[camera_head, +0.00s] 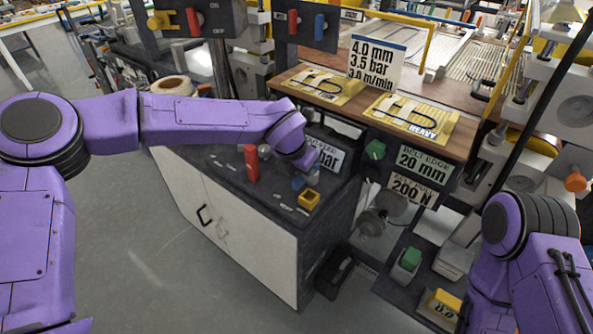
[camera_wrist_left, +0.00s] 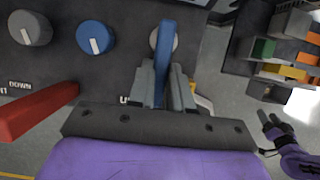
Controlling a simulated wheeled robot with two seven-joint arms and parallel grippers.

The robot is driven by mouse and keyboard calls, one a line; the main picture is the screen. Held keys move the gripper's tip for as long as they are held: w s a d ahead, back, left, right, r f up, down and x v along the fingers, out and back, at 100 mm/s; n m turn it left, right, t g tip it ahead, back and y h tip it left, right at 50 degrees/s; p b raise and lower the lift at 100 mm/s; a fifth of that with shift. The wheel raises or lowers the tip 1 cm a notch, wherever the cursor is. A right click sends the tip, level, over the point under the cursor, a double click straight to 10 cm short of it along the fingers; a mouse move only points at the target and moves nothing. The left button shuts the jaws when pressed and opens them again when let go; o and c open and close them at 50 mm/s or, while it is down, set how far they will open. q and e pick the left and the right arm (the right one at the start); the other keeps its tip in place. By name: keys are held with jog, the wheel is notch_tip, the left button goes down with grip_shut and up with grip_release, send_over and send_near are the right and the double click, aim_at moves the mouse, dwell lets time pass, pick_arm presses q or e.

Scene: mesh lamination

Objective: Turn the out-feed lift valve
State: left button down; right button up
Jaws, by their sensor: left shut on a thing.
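The out-feed lift valve shows as a blue lever (camera_wrist_left: 166,45) on the dark panel (camera_wrist_left: 118,75) in the left wrist view. My left gripper (camera_wrist_left: 163,92) is shut on this lever, with one grey finger on each side. The lever points roughly straight along the fingers. In the head view my left gripper (camera_head: 301,176) reaches down to the dark console top (camera_head: 222,160), and my wrist hides most of the lever. What looks like my right arm's end (camera_wrist_left: 275,130) shows small at the right edge of the left wrist view, its fingers too small to read.
A red lever (camera_head: 251,163) stands left of my left gripper on the console. A yellow block (camera_head: 308,200) sits at its front corner. A blue knob (camera_wrist_left: 95,37) and a grey knob (camera_wrist_left: 30,28) are on the panel. Sign plates (camera_head: 428,163) stand to the right.

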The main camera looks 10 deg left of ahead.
pick_arm(q)
jog(key=c, duration=1)
grip_release()
jog(key=shift+c, duration=0.2)
jog(key=b+v, duration=0.1)
jog(key=v, duration=0.9)
jog(key=shift+r, duration=0.25)
